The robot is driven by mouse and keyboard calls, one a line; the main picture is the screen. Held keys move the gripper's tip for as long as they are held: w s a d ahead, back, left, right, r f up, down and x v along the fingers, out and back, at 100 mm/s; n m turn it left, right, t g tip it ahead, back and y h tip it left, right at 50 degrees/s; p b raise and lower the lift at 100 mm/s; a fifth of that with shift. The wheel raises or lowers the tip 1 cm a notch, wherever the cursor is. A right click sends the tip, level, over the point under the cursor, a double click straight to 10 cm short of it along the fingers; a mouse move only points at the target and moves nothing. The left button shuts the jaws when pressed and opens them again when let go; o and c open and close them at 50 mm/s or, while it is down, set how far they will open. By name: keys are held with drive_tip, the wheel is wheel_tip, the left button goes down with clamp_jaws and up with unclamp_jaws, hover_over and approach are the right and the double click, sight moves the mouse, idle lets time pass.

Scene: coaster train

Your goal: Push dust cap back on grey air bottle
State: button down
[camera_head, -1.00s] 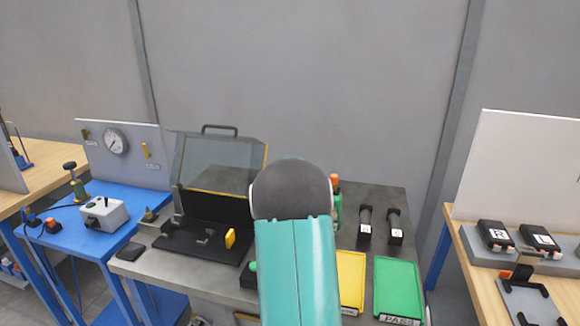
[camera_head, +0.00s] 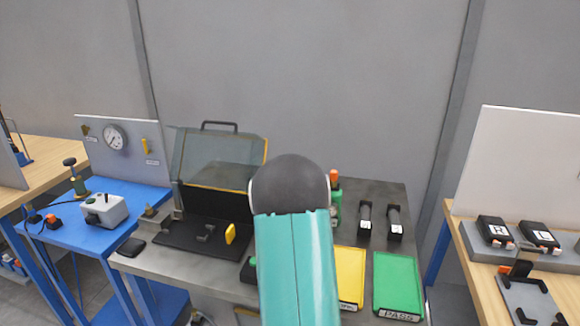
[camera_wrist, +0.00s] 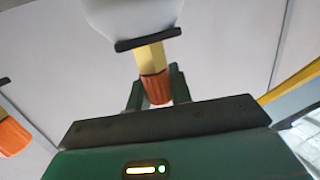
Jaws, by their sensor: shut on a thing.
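In the wrist view, a pale grey bottle (camera_wrist: 130,14) hangs into the top of the picture with a dark collar and a yellow brass neck (camera_wrist: 151,58). An orange-red cap (camera_wrist: 157,88) meets the end of that neck, in line with it; I cannot tell how far it is seated. My gripper (camera_wrist: 158,92) is shut on this cap, with a dark green finger on each side. In the head view my teal arm hides my gripper and the grey bottle.
A second orange cap (camera_wrist: 12,136) shows at the left of the wrist view. In the head view, an orange-topped green bottle (camera_head: 336,208) stands just right of my arm. A yellow tray (camera_head: 351,275), a green tray (camera_head: 398,285) and an open clear-lidded case (camera_head: 215,160) share the bench.

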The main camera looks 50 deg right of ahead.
drive_tip(key=c, duration=1.2)
unclamp_jaws()
drive_tip(key=shift+f, duration=0.1)
drive_tip(key=shift+o, duration=0.2)
drive_tip(key=v, duration=1.3)
drive_tip(key=shift+s+a, duration=0.25)
drive_tip(key=shift+s, duration=0.05)
